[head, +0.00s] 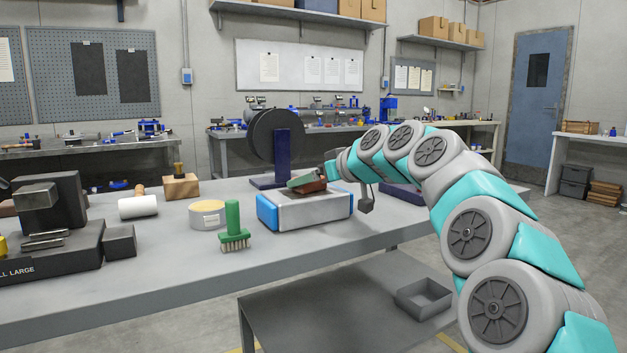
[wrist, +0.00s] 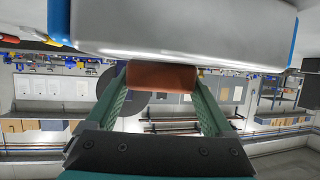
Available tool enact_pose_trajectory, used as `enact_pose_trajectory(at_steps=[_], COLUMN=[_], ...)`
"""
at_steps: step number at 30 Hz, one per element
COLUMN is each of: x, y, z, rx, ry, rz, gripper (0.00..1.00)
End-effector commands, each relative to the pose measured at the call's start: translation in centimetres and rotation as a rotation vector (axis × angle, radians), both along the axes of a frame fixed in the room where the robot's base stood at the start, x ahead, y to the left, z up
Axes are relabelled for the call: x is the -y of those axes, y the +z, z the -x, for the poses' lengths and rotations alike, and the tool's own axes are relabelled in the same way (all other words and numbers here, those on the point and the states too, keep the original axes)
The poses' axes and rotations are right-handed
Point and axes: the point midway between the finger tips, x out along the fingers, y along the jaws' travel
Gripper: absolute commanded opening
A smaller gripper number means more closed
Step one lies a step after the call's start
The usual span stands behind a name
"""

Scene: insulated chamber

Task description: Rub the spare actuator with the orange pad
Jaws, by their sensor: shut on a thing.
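The spare actuator (head: 303,211), a silver box with blue ends, lies on the grey bench. It fills the top of the wrist view (wrist: 180,30), which looks upside down. My gripper (head: 308,184) is over the actuator's top, its green fingers shut on the orange pad (head: 313,188). In the wrist view the reddish-orange pad (wrist: 160,77) sits between both fingers, right at the actuator's top face. It looks to be touching or very near the surface; a gap cannot be told. The pad's far side is hidden.
Left of the actuator on the bench (head: 130,285) stand a green brush (head: 233,228), a round tin (head: 207,214), a white-headed mallet (head: 138,206) and a dark vise-like block (head: 50,220). A black spool (head: 275,137) on a blue stand rises behind. The bench's front strip is clear.

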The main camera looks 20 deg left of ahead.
Motion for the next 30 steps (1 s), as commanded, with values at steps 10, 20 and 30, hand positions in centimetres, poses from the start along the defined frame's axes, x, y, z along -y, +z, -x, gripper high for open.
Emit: enact_pose_trajectory(at_steps=[10, 20, 30], x=[-2.1, -3.0, -2.6], y=[-0.1, -0.1, -0.2], z=[-1.8, -1.0, -0.1], rx=[-0.001, -0.001, 0.0], ry=[0.001, 0.001, 0.0], rz=[0.002, 0.001, -0.001], gripper=[0.25, 0.25, 0.25])
